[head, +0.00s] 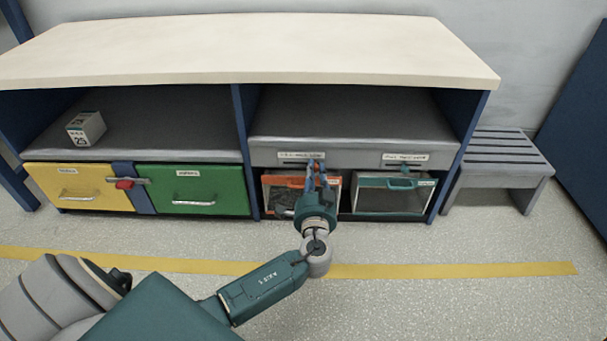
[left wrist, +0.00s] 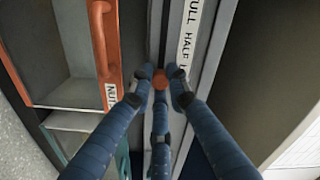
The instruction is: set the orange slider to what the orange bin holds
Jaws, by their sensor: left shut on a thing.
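My left gripper (head: 313,172) is in front of the right cabinet half, at the grey rail under the shelf. In the left wrist view its fingers (left wrist: 160,85) are shut on the orange slider knob (left wrist: 160,76). The label strip (left wrist: 190,35) beside the slot reads FULL, HALF and a further word, mostly hidden by a finger. The knob is nearest that hidden end. The orange bin (head: 274,181) sits below the rail, partly hidden by my gripper; its orange handle (left wrist: 104,40) shows in the wrist view. The bin's contents cannot be clearly told. My right gripper is out of view.
A teal bin (head: 395,199) with its own teal slider (head: 404,167) is to the right. A yellow drawer (head: 75,190) and a green drawer (head: 205,190) with a red-handled latch (head: 124,184) are left. A printed cube (head: 86,128) lies on the left shelf. A bench (head: 497,158) stands right.

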